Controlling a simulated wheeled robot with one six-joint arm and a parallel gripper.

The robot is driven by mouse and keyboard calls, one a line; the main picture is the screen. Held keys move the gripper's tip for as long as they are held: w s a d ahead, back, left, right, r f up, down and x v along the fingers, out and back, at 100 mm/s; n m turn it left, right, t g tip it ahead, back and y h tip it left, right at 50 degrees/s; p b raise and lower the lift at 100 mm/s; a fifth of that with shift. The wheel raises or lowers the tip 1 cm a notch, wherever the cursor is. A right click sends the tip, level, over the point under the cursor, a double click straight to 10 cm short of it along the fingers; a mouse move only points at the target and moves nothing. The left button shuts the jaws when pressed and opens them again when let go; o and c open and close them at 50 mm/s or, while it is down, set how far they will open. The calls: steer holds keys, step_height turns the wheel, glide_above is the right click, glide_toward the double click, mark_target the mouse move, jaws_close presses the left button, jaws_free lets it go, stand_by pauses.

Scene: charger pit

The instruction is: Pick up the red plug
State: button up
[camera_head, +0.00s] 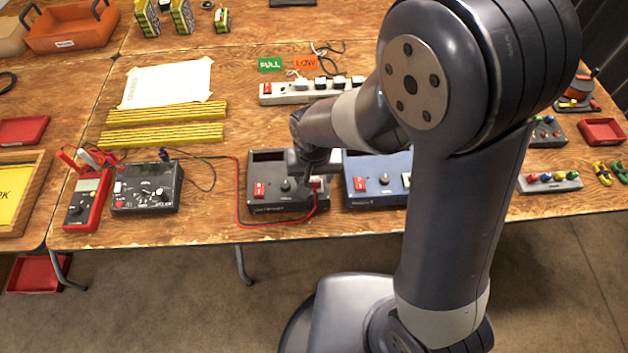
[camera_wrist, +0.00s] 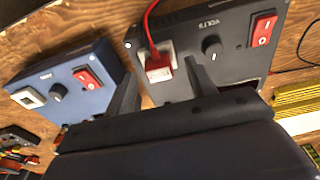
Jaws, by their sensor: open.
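The red plug (camera_wrist: 158,69) sits in a white socket on the dark grey box (camera_wrist: 226,62) marked VOLTS. A red wire runs up from it in the wrist view. In the head view the box (camera_head: 258,207) stands near the table's front edge, and the wire loops left toward the meters. My gripper (camera_wrist: 162,64) is open, with one finger on each side of the plug in the wrist view. I cannot tell whether the fingers touch it. In the head view my gripper (camera_head: 314,166) is over the right part of the box and mostly hides the plug.
A blue box (camera_head: 374,187) stands close on the right. A red meter (camera_head: 86,203) and a black meter (camera_head: 147,191) are on the left. A white power strip (camera_head: 285,93) and yellow strips (camera_head: 163,133) lie behind on the wooden table.

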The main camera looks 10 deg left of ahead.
steer(key=shift+f, duration=0.25)
steer(key=shift+c, duration=0.2)
steer(key=c, duration=1)
